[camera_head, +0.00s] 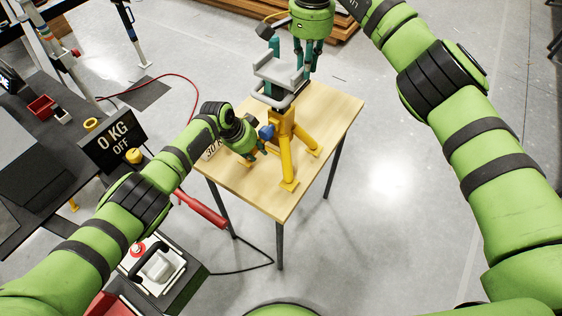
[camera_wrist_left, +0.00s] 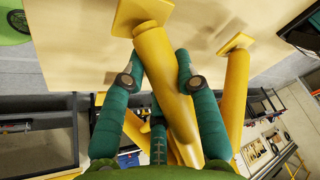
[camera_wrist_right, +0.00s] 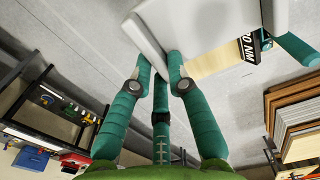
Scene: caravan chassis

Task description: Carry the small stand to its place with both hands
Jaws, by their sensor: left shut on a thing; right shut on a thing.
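The small stand (camera_head: 285,128) has yellow legs with flat feet and a grey cradle top (camera_head: 278,72). It is upright over the light wooden table (camera_head: 335,112); I cannot tell whether all its feet touch the top. My left gripper (camera_head: 262,146) is shut on a yellow leg low down, and the left wrist view shows the leg (camera_wrist_left: 165,75) between its teal fingers (camera_wrist_left: 158,60). My right gripper (camera_head: 304,62) comes from above and is shut on the edge of the grey top; the right wrist view shows that edge (camera_wrist_right: 152,38) at its fingertips (camera_wrist_right: 160,62).
A torque sign (camera_head: 212,150) stands at the table's left edge. A red hose (camera_head: 190,90) runs across the floor. Wooden boards (camera_head: 270,12) lie behind. Floor to the table's right is clear.

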